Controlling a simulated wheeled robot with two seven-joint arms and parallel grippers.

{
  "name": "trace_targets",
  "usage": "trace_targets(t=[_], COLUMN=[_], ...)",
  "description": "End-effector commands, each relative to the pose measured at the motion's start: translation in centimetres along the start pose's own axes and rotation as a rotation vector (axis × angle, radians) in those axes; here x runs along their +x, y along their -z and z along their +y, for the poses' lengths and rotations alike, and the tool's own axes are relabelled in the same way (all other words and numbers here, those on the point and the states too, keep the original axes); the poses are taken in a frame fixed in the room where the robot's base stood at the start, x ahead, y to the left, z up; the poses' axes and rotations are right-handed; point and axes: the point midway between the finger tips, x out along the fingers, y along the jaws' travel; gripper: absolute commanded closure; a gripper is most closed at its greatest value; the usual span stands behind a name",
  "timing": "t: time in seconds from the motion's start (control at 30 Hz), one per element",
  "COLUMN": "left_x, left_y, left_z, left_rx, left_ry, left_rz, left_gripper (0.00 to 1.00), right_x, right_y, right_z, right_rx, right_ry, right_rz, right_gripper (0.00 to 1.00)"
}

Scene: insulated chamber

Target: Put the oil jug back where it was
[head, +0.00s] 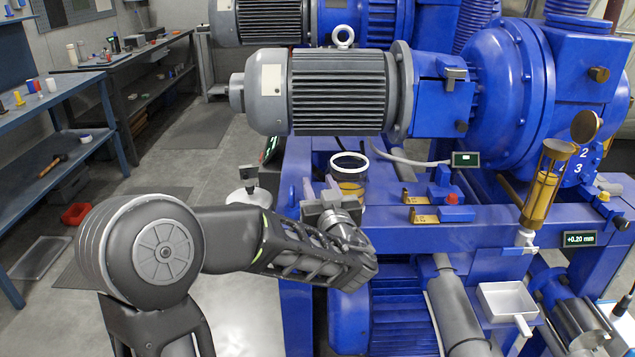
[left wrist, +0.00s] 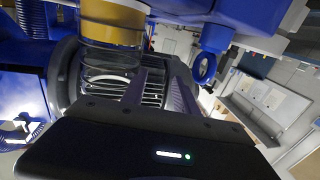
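In the left wrist view the jug (left wrist: 112,45) is at the top left, with amber at the top of the picture and the clear wall below. The fingers (left wrist: 163,88) reach up beside it. Whether they grip any part of it is unclear. My right gripper is not in view.
The grey motor (head: 340,92) and blue gear housing overhang the frame. A brass-framed amber oiler (head: 541,195) with an open round lid stands at right. Brass tabs (head: 420,205) and a small display (head: 466,159) are on the frame. A white tray (head: 507,300) is lower right.

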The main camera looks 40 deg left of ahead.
Motion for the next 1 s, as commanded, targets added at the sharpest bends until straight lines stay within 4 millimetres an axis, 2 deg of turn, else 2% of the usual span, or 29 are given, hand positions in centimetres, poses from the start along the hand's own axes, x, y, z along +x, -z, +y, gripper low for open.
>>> trace_targets(t=[0.3, 0.5, 0.63, 1.0], left_x=[-7.0, -9.7, -10.3, -10.3], left_y=[-0.2, -0.1, -0.1, -0.1], left_z=[0.1, 0.1, 0.0, 0.0], left_rx=[-0.001, 0.0, 0.002, 0.001], left_ry=[-0.004, -0.001, 0.0, 0.001], left_rz=[0.003, 0.002, 0.001, 0.001], left_gripper=[0.65, 0.65, 0.65, 0.65], right_x=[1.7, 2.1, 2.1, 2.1], right_y=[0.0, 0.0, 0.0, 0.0], right_z=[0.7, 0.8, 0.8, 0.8], right_rx=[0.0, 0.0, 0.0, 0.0], right_ry=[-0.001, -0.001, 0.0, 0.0], right_rz=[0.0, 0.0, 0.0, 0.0], right_gripper=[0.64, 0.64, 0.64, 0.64])
